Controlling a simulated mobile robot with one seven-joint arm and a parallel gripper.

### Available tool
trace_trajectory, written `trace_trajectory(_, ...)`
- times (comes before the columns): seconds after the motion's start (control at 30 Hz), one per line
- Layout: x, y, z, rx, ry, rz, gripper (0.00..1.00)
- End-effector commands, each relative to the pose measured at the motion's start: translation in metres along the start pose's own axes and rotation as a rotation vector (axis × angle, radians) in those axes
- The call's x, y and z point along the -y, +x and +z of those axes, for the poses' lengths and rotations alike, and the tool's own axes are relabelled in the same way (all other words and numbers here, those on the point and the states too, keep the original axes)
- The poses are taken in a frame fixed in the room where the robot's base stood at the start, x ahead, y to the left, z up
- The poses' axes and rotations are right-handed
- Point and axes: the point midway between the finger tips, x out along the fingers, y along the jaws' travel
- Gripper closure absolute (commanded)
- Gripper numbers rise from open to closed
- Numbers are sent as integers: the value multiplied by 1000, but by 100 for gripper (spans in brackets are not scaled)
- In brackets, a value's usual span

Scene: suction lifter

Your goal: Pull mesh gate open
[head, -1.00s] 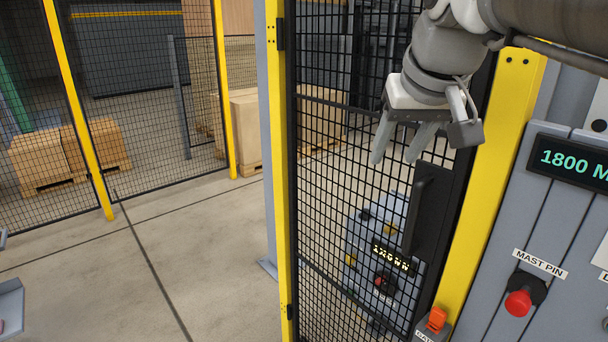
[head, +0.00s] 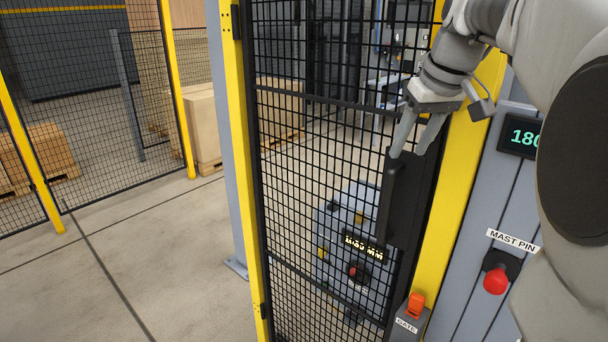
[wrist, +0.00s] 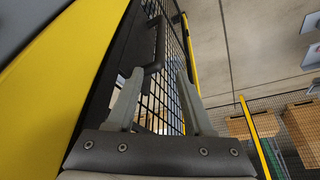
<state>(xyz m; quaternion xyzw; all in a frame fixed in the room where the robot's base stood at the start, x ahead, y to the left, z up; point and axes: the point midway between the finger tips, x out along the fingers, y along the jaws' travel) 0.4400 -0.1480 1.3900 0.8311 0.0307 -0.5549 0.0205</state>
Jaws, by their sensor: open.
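The black mesh gate (head: 310,150) stands in a yellow frame, its hinges on the left side, and looks shut. Its black upright handle (head: 392,200) is on the gate's right edge. My gripper (head: 408,152) is open, with its fingers pointing down at the handle's upper end. In the wrist view my gripper's two fingers (wrist: 158,88) are apart, and the handle (wrist: 143,45) shows beyond and between them. I cannot tell whether the fingers touch the handle. An orange-topped latch box labelled GATE (head: 412,318) sits at the lower right of the gate.
A grey control panel with a red MAST PIN knob (head: 495,280) stands right of the yellow post (head: 455,200). A grey machine (head: 350,235) is behind the mesh. Cartons (head: 200,120) stand behind the fence at left. The floor (head: 150,260) left of the gate is clear.

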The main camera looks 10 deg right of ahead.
Motion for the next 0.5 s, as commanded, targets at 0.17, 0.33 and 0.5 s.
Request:
trace_trajectory(0.17, 0, 38, 2, 5, 0, -3, 48)
trace_trajectory(0.33, 1, 76, 1, 4, 0, -3, 48)
trace_trajectory(0.5, 1, 112, 1, 4, 1, -3, 48)
